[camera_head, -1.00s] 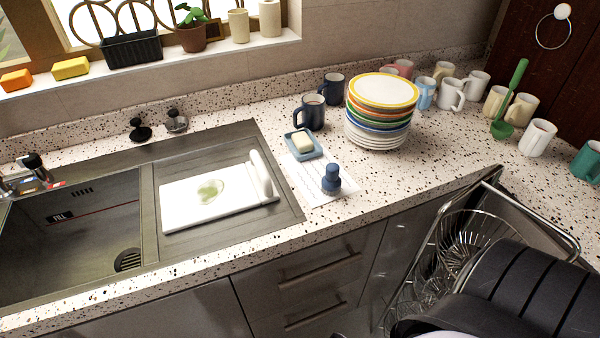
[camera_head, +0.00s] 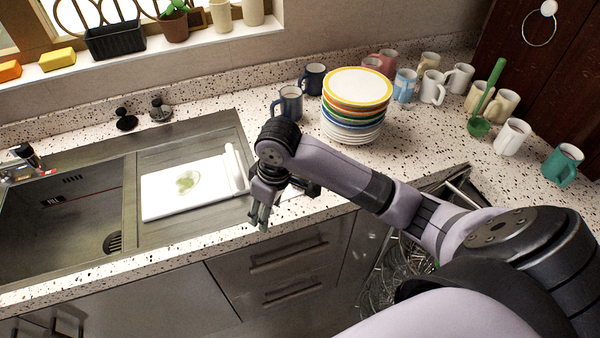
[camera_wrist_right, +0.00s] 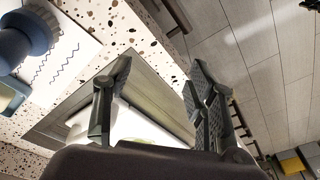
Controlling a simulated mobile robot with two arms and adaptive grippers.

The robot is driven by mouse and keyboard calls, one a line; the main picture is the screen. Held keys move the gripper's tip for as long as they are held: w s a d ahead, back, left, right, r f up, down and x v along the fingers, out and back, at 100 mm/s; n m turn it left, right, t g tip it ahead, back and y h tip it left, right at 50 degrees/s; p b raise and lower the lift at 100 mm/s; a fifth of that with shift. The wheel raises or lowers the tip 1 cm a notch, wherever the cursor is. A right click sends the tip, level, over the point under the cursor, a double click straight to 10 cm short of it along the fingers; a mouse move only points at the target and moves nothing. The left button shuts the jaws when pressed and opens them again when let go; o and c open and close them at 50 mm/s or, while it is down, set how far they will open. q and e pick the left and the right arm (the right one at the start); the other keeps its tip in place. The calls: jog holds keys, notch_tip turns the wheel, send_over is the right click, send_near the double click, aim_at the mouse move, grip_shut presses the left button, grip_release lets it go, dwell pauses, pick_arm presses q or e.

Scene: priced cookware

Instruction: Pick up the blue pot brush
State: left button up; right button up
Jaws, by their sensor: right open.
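The blue pot brush (camera_wrist_right: 22,40) is at the upper left of the right wrist view, on a white sheet with a wavy line (camera_wrist_right: 70,58). In the head view my right arm hides the brush. My right gripper (camera_head: 262,212) is over the counter's front edge, beside the sink's drainboard. In the right wrist view the gripper's fingers (camera_wrist_right: 158,88) are spread apart with nothing between them. The brush is off to the left of the fingers, not between them. My left gripper is not in view.
A plate stack (camera_head: 355,110) and a dark blue mug (camera_head: 288,103) stand behind my right arm. A white cutting board (camera_head: 170,195) lies on the drainboard left of the gripper. A soap dish (camera_wrist_right: 12,98) is near the brush. Several mugs stand at the right.

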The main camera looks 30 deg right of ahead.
jog(key=w+d+r+m, duration=0.1)
jog(key=w+d+r, duration=0.1)
jog(key=d+r, duration=0.35)
jog(key=w+d+r+m+g+h, duration=0.1)
jog(key=w+d+r, duration=0.1)
jog(key=d+r, duration=0.3)
jog(key=w+d+r+m, duration=0.1)
jog(key=w+d+r, duration=0.2)
jog(key=r, duration=0.3)
notch_tip(320, 180, down, 12)
jog(key=p, duration=0.3)
jog(key=shift+r, duration=0.25)
notch_tip(320, 180, down, 5)
jog(key=shift+r+p, duration=0.1)
jog(key=shift+p, duration=0.95)
jog(key=shift+f, duration=0.25)
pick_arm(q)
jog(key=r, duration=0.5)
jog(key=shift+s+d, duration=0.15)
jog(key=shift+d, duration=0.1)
pick_arm(e)
jog(key=shift+c, duration=0.5)
grip_shut()
